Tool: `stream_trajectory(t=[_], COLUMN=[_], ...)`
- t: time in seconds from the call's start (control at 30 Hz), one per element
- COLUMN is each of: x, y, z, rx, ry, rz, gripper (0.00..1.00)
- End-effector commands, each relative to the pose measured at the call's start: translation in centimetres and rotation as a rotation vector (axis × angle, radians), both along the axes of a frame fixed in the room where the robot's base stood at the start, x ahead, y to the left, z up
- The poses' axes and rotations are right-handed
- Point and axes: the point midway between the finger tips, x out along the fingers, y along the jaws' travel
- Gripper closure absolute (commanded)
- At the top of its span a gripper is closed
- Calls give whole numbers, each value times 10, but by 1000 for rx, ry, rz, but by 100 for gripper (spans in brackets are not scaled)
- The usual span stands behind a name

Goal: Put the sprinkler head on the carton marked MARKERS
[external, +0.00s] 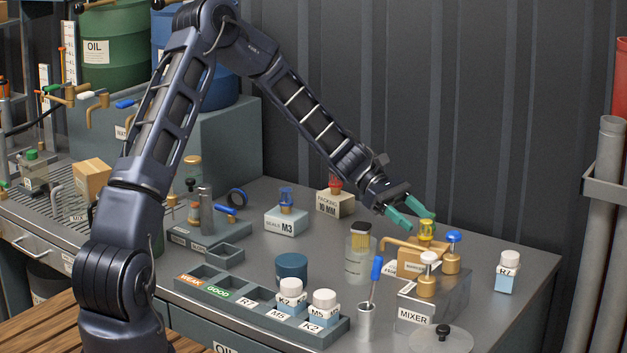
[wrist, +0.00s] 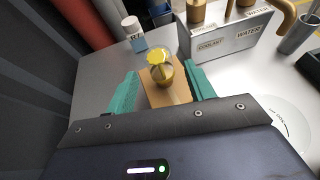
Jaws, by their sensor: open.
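A sprinkler head with a yellow top (external: 427,230) stands upright on a tan carton (external: 412,268) on the right part of the bench. My gripper (external: 418,221) is open just above and behind it, its teal fingers pointing down toward it. In the wrist view the yellow head (wrist: 160,68) lies between the two fingers, with a gap on each side, and the tan carton (wrist: 179,94) is below. Two similar heads stand on other cartons: a blue one (external: 286,199) on the M3 carton (external: 285,222) and a red one (external: 335,185) on the PACKING 10-MM carton (external: 333,204). I cannot read MARKERS on any carton.
The MIXER block (external: 418,310) with blue and white knobs and a bent brass spout stands close beside the tan carton. A glass jar (external: 358,262) stands left of it. A WEAK/GOOD tray (external: 228,300) holds white-capped bottles; an R7 bottle (external: 507,272) stands right.

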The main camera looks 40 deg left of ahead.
Motion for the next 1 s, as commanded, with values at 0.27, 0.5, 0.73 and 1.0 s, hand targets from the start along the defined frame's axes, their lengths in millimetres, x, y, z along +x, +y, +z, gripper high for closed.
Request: stream_trajectory(t=[0.27, 0.5, 0.73, 1.0], x=[7, 10, -9, -63], y=[48, 67, 71, 81], z=[20, 29, 47, 90], rx=[1, 0, 66, 240], ry=[0, -1, -73, -270], rz=[1, -1, -51, -194], gripper=[46, 46, 46, 46])
